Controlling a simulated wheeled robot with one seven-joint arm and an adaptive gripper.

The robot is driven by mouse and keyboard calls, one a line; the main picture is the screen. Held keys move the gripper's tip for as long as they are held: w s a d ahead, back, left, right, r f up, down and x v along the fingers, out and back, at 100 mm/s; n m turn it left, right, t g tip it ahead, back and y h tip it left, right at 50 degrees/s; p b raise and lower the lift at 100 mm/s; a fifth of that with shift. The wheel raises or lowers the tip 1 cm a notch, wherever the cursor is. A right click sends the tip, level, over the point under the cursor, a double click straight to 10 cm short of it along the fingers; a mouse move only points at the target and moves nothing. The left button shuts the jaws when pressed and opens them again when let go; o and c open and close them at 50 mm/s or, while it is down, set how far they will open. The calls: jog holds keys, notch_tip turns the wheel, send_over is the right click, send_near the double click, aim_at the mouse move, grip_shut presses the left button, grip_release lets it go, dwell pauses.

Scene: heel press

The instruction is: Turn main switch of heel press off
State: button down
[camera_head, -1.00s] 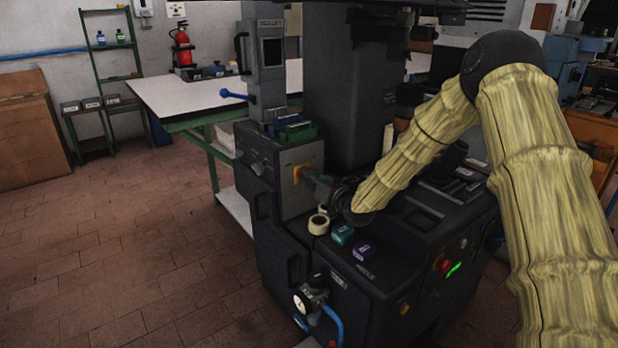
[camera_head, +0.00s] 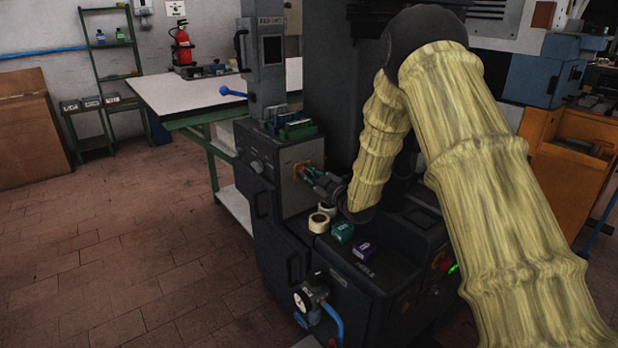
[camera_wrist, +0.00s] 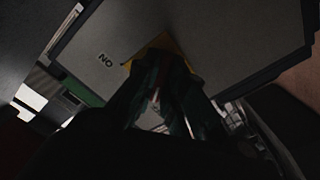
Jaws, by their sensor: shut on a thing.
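The heel press (camera_head: 280,222) is a dark machine with a grey switch panel (camera_head: 291,190) on its side. The main switch (camera_head: 300,170) has a yellow plate with a red-orange part, and my gripper's fingers cover most of it. My gripper (camera_head: 308,174) reaches the switch from the right and is shut on it. In the wrist view the fingers (camera_wrist: 165,90) meet over the yellow plate (camera_wrist: 158,46), next to the panel lettering "ON", which appears upside down. The switch handle itself is hidden between the fingers, so its angle cannot be told.
Tape rolls (camera_head: 319,222), a teal box (camera_head: 342,232) and a purple box (camera_head: 363,250) sit on the press ledge below my gripper. A pressure gauge (camera_head: 302,300) with a blue hose is at the lower front. Open floor (camera_head: 130,250) lies to the left.

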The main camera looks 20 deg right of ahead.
jog(key=shift+d+n, duration=0.1)
jog(key=shift+n, duration=0.7)
jog(key=c, duration=1.5)
grip_release()
jog(key=shift+d, duration=0.1)
jog(key=v, duration=1.2)
